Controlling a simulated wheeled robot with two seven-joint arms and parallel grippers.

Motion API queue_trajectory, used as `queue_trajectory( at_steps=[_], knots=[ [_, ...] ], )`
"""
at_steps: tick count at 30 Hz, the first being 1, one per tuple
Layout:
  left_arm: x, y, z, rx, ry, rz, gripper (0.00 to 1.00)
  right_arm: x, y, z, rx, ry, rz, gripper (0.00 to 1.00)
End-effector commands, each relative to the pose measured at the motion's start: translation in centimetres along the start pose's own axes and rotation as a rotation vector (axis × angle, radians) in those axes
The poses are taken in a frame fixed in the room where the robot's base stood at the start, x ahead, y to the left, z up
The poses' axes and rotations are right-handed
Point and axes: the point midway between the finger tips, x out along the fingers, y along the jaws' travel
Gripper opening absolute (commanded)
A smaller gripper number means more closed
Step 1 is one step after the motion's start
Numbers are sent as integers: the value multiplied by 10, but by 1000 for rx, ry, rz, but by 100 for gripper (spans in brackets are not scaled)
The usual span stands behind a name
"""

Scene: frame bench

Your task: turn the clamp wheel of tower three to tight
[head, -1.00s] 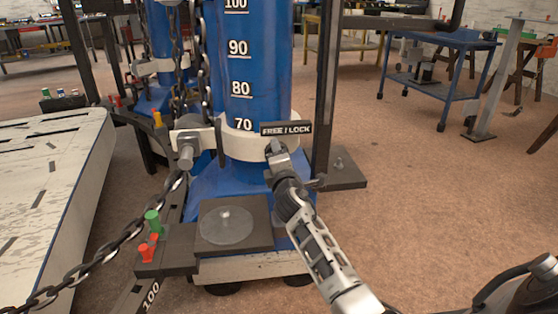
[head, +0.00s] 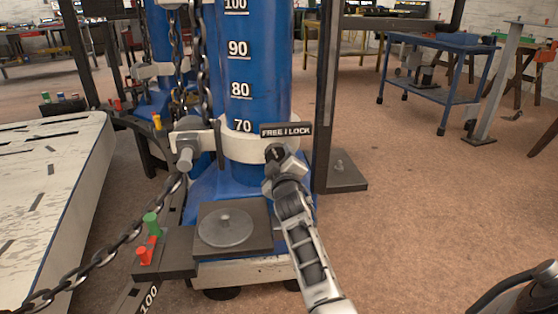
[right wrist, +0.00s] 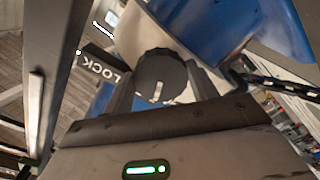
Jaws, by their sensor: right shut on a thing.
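The blue tower (head: 252,100) carries a white scale that reads 70 to 100. A white clamp collar (head: 245,147) goes around it under the 70 mark. On the collar's right is a dark plate (head: 286,130) lettered FREE / LOCK. The black clamp wheel (head: 274,152) sits just below the plate; in the right wrist view the wheel (right wrist: 160,76) shows a white line on its face. My right gripper (head: 281,158) is shut on the wheel, with a finger on either side of it in the right wrist view. My left gripper is not in view.
A chain (head: 110,245) runs down to the lower left. A dark platform with a round disc (head: 225,228) stands in front of the tower, beside red and green pegs (head: 150,238). A dark upright post (head: 325,110) stands close to the right.

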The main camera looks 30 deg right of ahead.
Motion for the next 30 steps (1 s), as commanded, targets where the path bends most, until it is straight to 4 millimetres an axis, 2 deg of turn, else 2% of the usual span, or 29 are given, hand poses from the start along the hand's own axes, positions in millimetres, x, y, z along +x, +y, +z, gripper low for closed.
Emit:
queue_trajectory(
  at_steps=[6, 15, 30],
  knots=[
    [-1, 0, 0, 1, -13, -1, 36, 0, -2, 0, 182, -3, -3, 35],
    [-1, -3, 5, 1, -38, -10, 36, 0, -2, 0, 347, -3, -2, 35],
    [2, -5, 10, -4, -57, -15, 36, 0, -3, 0, 413, -3, -3, 35]
  ],
)
